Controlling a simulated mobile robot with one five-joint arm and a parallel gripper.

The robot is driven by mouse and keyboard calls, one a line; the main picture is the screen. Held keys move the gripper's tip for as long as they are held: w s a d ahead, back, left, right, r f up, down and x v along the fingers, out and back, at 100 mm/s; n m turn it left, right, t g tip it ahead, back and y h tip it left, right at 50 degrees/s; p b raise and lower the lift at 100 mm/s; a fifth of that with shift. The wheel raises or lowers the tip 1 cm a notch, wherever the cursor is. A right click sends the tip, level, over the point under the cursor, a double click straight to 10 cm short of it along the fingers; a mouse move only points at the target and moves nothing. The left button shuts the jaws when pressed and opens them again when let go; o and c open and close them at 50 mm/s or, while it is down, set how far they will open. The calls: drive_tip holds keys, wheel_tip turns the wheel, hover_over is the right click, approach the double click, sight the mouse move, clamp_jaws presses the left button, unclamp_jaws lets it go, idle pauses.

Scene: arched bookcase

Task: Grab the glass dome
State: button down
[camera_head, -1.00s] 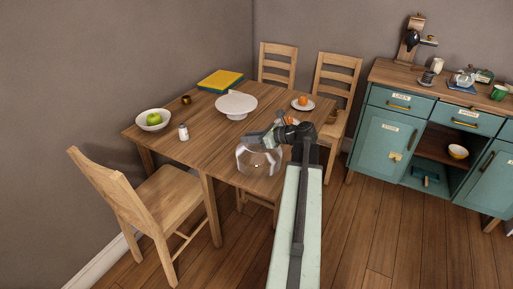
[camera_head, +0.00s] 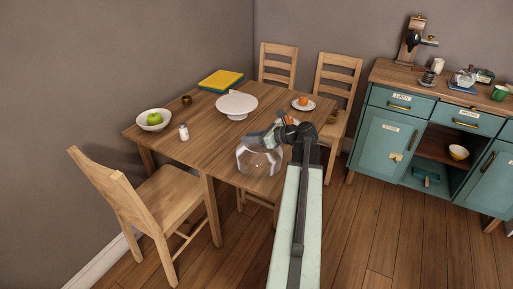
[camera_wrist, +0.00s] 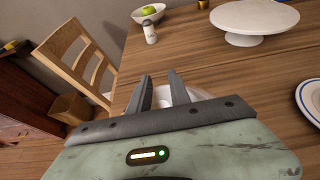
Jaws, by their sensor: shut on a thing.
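The clear glass dome (camera_head: 258,161) shows in the head view near the front right edge of the wooden table. My gripper (camera_head: 274,133) is at the top of the dome and shut on it. In the wrist view, my gripper's two dark fingers (camera_wrist: 161,90) stand a little apart, and a pale rounded part of the dome (camera_wrist: 163,96) shows between and behind them. The gripper body hides most of the dome there. I cannot tell whether the dome's rim touches the table.
The wooden table (camera_head: 190,146) also bears a white cake stand (camera_head: 236,105), a bowl with a green apple (camera_head: 153,120), a shaker (camera_head: 184,132) and a plate with an orange fruit (camera_head: 303,104). A chair (camera_head: 160,205) stands at the front left. A teal cabinet (camera_head: 385,140) stands right.

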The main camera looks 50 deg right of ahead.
drive_tip(key=shift+s+f, duration=0.15)
drive_tip(key=shift+f, duration=0.05)
drive_tip(key=shift+r+p, duration=0.75)
drive_tip(key=shift+p, duration=0.15)
wheel_tip(320, 180, up, 2)
drive_tip(key=shift+r+p, duration=0.25)
drive_tip(key=shift+p, duration=0.95)
drive_tip(key=s+d+r+p, duration=0.1)
drive_tip(key=s+d, duration=0.7)
drive_tip(key=s, duration=0.5)
drive_tip(key=shift+s+d, duration=0.2)
drive_tip(key=shift+s, duration=0.05)
